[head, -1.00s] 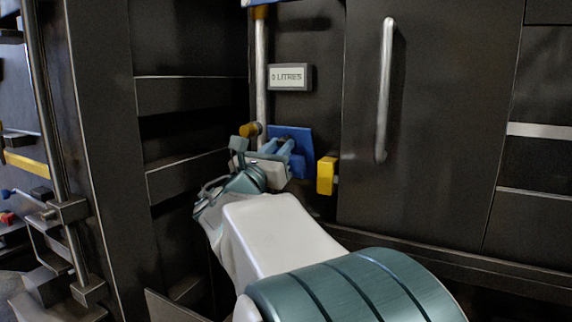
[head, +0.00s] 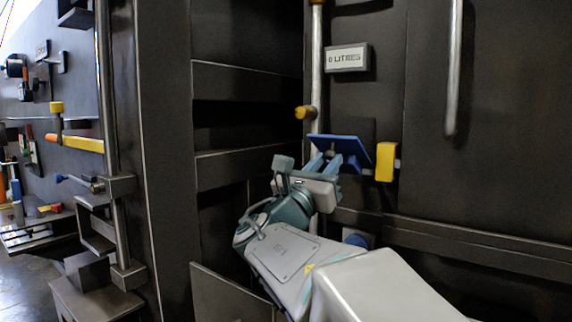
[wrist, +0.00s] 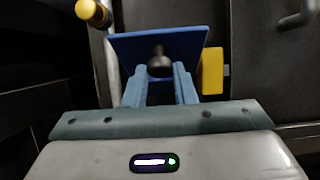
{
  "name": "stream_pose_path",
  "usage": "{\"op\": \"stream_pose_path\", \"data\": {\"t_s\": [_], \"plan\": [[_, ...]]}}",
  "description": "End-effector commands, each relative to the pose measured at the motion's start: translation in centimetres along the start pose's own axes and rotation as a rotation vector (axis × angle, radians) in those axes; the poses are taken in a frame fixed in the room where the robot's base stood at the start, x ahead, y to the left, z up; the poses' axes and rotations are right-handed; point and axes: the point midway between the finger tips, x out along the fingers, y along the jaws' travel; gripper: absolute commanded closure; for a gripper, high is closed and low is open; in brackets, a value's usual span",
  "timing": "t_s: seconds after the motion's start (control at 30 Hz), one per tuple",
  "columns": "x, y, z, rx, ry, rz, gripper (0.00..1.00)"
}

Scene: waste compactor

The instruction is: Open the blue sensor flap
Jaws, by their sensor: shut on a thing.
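The blue sensor flap (head: 341,150) is on the dark panel below the litres display. It stands tilted out from the panel and looks foreshortened in the head view. In the wrist view the flap (wrist: 125,45) is a blue plate ahead of my fingers, with a dark knob (wrist: 160,64) on its near face. My gripper (wrist: 160,78) is shut on this knob, one pale blue finger on each side. In the head view my gripper (head: 324,163) reaches the flap from below. What lies behind the flap is hidden.
A yellow block (head: 386,162) sits just right of the flap. A vertical pipe with a yellow-orange knob (head: 305,112) is at its left. The display (head: 347,58) is above. A long door handle (head: 453,70) is at right. A dark frame post (head: 165,160) stands left.

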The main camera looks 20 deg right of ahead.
Motion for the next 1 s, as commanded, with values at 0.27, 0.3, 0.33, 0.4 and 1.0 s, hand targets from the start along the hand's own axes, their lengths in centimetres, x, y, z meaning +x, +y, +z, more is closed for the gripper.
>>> {"op": "stream_pose_path", "data": {"t_s": [0.27, 0.3, 0.33, 0.4, 1.0], "plan": [[-0.4, -0.2, -2.5, -0.011, 0.024, -0.004, 1.0], [-0.4, -0.2, -2.6, -0.011, 0.024, -0.005, 1.0], [-0.4, -0.2, -2.6, -0.011, 0.024, -0.005, 1.0], [-0.4, -0.3, -2.7, -0.011, 0.025, -0.005, 1.0], [-0.3, -0.3, -2.5, -0.005, 0.02, -0.003, 0.54]]}}
